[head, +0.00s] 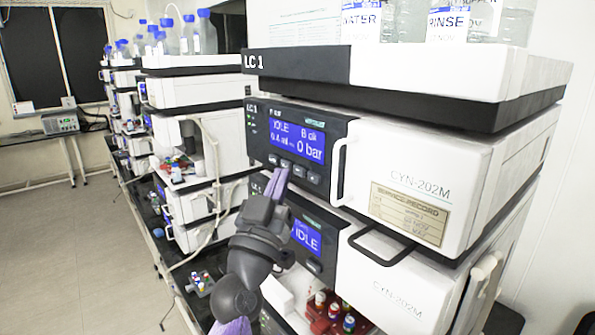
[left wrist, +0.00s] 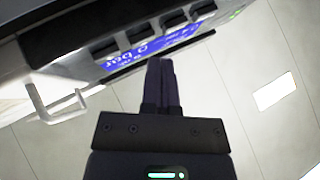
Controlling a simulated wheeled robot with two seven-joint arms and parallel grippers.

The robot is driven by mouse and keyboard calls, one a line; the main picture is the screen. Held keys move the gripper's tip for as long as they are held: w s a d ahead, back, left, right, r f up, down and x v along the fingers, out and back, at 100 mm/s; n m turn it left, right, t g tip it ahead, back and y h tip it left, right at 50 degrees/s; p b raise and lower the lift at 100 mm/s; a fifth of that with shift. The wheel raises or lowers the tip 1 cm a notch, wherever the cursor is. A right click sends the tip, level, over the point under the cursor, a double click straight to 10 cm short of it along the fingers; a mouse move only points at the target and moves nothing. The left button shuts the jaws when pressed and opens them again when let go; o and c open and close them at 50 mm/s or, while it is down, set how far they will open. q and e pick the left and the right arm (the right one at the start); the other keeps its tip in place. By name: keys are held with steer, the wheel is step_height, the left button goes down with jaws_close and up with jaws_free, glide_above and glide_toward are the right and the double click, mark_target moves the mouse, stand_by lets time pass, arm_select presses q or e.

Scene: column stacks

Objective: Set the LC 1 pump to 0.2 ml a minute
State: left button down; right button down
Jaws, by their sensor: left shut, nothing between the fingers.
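The LC 1 pump (head: 300,145) is the module with a dark front panel under the top tray. Its blue display (head: 297,147) reads IDLE, B ok, what looks like 0.4 ml, and 0 bar. A row of several small buttons (head: 299,171) sits below the display; the buttons (left wrist: 140,33) also show in the left wrist view, with part of the display (left wrist: 150,48). My left gripper (head: 279,178) is shut and empty, its fingertips close to the buttons at the left of the row. I cannot tell whether they touch. The left wrist view shows the closed fingers (left wrist: 160,70). My right gripper is not in view.
Below the pump is a second module with an IDLE display (head: 305,236). A white handle (head: 340,170) sticks out right of the pump's panel, and a dark handle (head: 380,245) is lower. A red vial tray (head: 335,318) is below. Other column stacks (head: 190,130) stand left; the floor (head: 80,250) is open.

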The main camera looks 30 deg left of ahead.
arm_select(q)
steer(key=shift+w, duration=0.1)
stand_by(0.3)
steer(key=shift+w+d, duration=0.2)
steer(key=shift+w, duration=0.1)
steer(key=shift+w+d, duration=0.15)
steer(key=shift+w, duration=0.2)
stand_by(0.6)
steer(key=shift+s, duration=0.1)
steer(key=shift+s+a, duration=0.35)
steer(key=shift+s, duration=0.35)
steer(key=s, duration=0.1)
steer(key=s+a, duration=0.1)
steer(key=s, duration=0.1)
steer(key=s+a+p, duration=0.1)
steer(key=shift+s, duration=0.3)
